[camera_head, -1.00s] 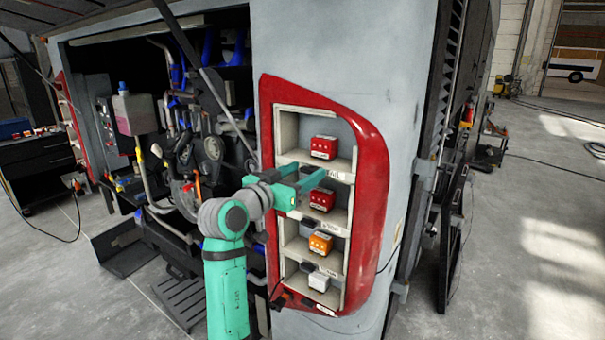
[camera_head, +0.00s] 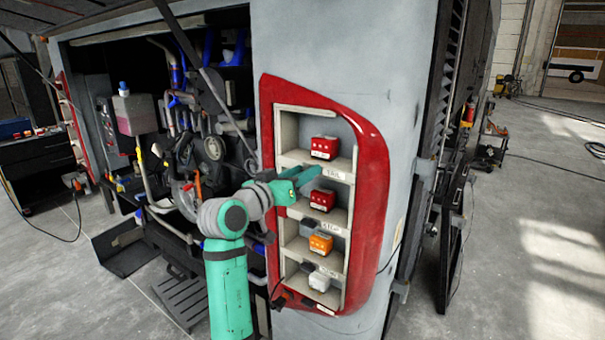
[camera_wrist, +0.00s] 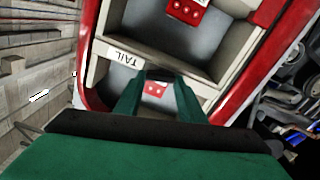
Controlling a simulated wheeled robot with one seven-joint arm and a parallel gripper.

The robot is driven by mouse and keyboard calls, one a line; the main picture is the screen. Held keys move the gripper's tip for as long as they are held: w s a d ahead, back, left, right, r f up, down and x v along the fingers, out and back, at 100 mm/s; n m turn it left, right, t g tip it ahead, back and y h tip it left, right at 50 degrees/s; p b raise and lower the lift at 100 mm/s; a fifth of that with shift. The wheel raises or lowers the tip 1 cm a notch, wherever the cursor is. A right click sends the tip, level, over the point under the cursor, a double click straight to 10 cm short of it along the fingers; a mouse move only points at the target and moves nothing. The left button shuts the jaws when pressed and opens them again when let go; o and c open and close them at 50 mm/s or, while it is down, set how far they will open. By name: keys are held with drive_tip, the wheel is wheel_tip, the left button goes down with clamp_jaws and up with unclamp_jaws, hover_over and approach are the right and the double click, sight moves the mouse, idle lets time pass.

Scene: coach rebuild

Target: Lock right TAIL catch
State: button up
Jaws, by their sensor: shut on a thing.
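The TAIL bay is the top bay of the red-framed lamp panel (camera_head: 373,190). A red lamp (camera_head: 323,147) sits in it, and the TAIL label (camera_head: 335,174) is on the shelf edge below. In the wrist view the label (camera_wrist: 122,55) is upside down, and part of the red lamp (camera_wrist: 155,90) shows between the fingers. My gripper (camera_head: 312,175) reaches in from the left at this shelf edge. In the wrist view my gripper (camera_wrist: 158,77) is shut on a small dark piece (camera_wrist: 158,73), apparently the TAIL catch. The fingers hide most of it, so its position is unclear.
Below are bays with another red lamp (camera_head: 322,200), an orange lamp (camera_head: 320,242) and a white lamp (camera_head: 319,281). The open engine bay (camera_head: 200,130) with hoses lies left of the panel. Open floor (camera_head: 540,220) lies to the right.

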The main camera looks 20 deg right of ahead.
drive_tip(key=shift+w+a+f+n, duration=0.1)
drive_tip(key=shift+f+n, duration=0.05)
drive_tip(key=shift+n, duration=3.55)
drive_tip(key=shift+w+a+f+n, duration=0.1)
drive_tip(key=shift+f+n, duration=0.05)
drive_tip(key=shift+n, duration=3.55)
drive_tip(key=o, duration=1)
drive_tip(key=shift+o, duration=0.2)
drive_tip(key=shift+s, duration=0.1)
drive_tip(key=v, duration=1)
drive_tip(key=shift+s+a, duration=0.25)
